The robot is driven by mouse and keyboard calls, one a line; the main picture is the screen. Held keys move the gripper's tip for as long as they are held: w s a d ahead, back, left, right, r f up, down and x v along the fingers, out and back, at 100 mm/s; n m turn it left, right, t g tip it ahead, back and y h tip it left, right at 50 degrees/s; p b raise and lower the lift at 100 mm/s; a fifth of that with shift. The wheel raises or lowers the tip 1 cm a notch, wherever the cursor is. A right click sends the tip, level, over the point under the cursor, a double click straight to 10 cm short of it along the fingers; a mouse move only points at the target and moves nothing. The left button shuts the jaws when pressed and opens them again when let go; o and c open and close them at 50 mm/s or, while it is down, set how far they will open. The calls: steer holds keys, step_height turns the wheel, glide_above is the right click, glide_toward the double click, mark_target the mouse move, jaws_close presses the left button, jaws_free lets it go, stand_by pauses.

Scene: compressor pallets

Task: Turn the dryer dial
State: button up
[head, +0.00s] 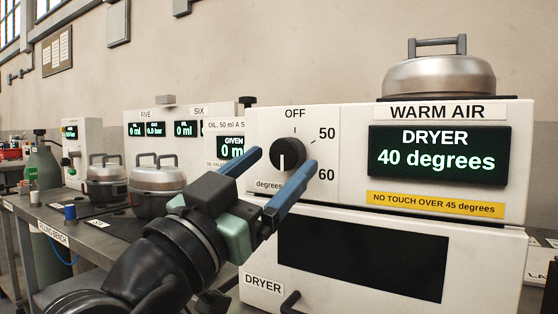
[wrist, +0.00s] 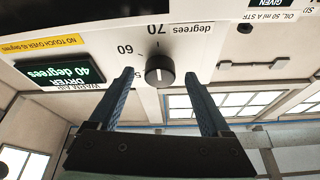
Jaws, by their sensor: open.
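The black dryer dial (head: 287,153) is on the white front of the dryer (head: 480,165), with OFF, 50 and 60 marked around it. Its white pointer line points down in the head view. In the wrist view the picture is upside down, and the dial (wrist: 160,71) has its line towards the 70 mark. The dryer display (head: 436,152) reads 40 degrees. My gripper (head: 284,160) is open, with one blue finger on each side of the dial in both views. I see no clear contact, and cannot tell how far the tips reach around it.
A lidded metal pot (head: 437,76) stands on the dryer. A yellow label (head: 436,204) warns against touching over 45 degrees. The dryer door with a dark window (head: 362,262) is below. Two more pots (head: 158,187) stand on the filling bench to the left.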

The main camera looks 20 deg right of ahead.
steer(key=v, duration=1.1)
steer(key=shift+s+p, duration=0.2)
steer(key=shift+p, duration=0.15)
steer(key=shift+a+f, duration=0.1)
